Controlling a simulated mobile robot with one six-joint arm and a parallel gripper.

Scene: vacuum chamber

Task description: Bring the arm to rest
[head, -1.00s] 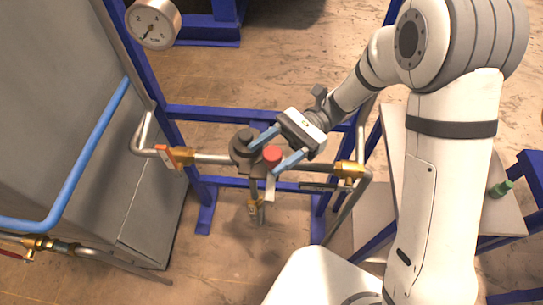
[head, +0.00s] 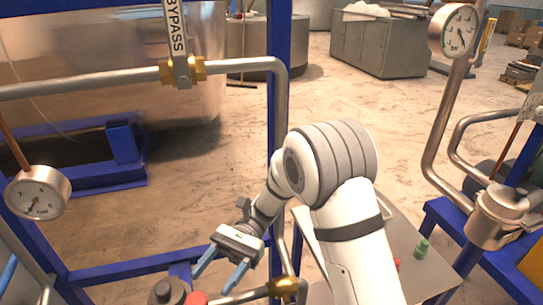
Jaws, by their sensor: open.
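My gripper (head: 222,279) is at the lower left of the head view, with its two blue fingers spread apart and nothing between them. The fingers point down and left, above a grey round fitting (head: 167,291) and a red cap (head: 196,298) at the bottom edge. I cannot tell whether a fingertip touches either one. My arm is bent, with its elbow near the middle of the view.
A blue frame post (head: 278,70) stands behind my arm. A pipe with a BYPASS valve (head: 181,70) crosses at the upper left. Gauges hang at left (head: 38,191) and right (head: 458,30). A small table with a green object (head: 421,248) stands to the right. Open floor lies beyond.

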